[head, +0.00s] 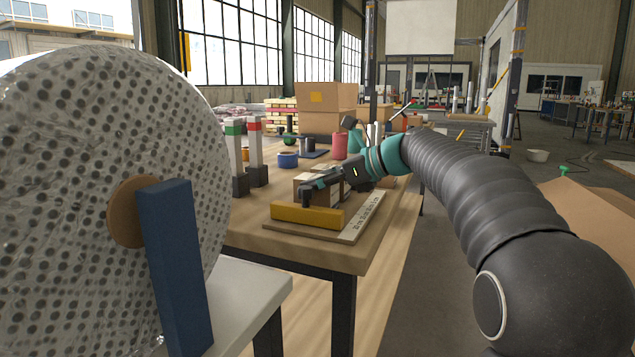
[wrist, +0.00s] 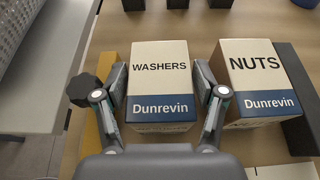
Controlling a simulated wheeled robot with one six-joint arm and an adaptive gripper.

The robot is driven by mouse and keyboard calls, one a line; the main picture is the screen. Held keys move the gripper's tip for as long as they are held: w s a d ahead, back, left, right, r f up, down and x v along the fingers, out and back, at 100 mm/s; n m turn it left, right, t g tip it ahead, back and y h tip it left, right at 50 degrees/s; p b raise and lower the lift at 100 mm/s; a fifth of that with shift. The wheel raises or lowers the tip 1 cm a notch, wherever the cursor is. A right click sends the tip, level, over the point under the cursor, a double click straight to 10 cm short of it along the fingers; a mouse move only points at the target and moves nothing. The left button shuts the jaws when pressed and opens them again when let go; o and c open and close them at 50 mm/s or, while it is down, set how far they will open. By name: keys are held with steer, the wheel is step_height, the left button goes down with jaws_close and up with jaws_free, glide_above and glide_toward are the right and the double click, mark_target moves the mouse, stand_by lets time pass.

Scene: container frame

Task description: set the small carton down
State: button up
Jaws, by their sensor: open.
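The small white and blue carton marked WASHERS (wrist: 161,85) stands upright between the fingers of my gripper (wrist: 161,80). The fingers are open, one on each side of it, with narrow gaps showing. A similar carton marked NUTS (wrist: 256,85) stands just to the right, beyond the right finger. In the head view my gripper (head: 318,188) is low over the board (head: 358,222) at the table's near end. A carton (head: 303,184) shows there partly behind the gripper; its label cannot be read. The undersides of the cartons are hidden.
A yellow bar (head: 307,216) lies along the board's near edge; a dark bar (wrist: 301,95) stands right of the NUTS carton. A large bubble-wrap roll (head: 90,130) fills the left foreground.

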steer(key=v, duration=1.2)
steer(key=shift+p, duration=0.45)
steer(key=s+f+n+h, duration=0.1)
steer(key=s, duration=0.1)
steer(key=s+f+n+h, duration=0.1)
steer(key=s, duration=0.1)
steer(key=s+f+n, duration=0.1)
steer(key=s+f, duration=0.1)
steer(key=shift+s+a+h, duration=0.3)
steer(key=shift+s+h, duration=0.05)
steer(key=shift+h, duration=0.05)
steer(key=s+d+f+n+h, duration=0.3)
steer(key=s+f+n, duration=0.3)
steer(key=s, duration=0.3)
steer(key=s+d+f+n+h, duration=0.3)
steer(key=s+f+n, duration=0.3)
steer(key=s+f, duration=0.3)
steer(key=s+d+f+n+t+h, duration=0.1)
steer(key=s+d+f+n+h, duration=0.2)
steer(key=s+f+n, duration=0.4)
steer(key=shift+s+d+f+h, duration=0.2)
steer(key=shift+s+f+h, duration=0.2)
steer(key=shift+s+f, duration=0.55)
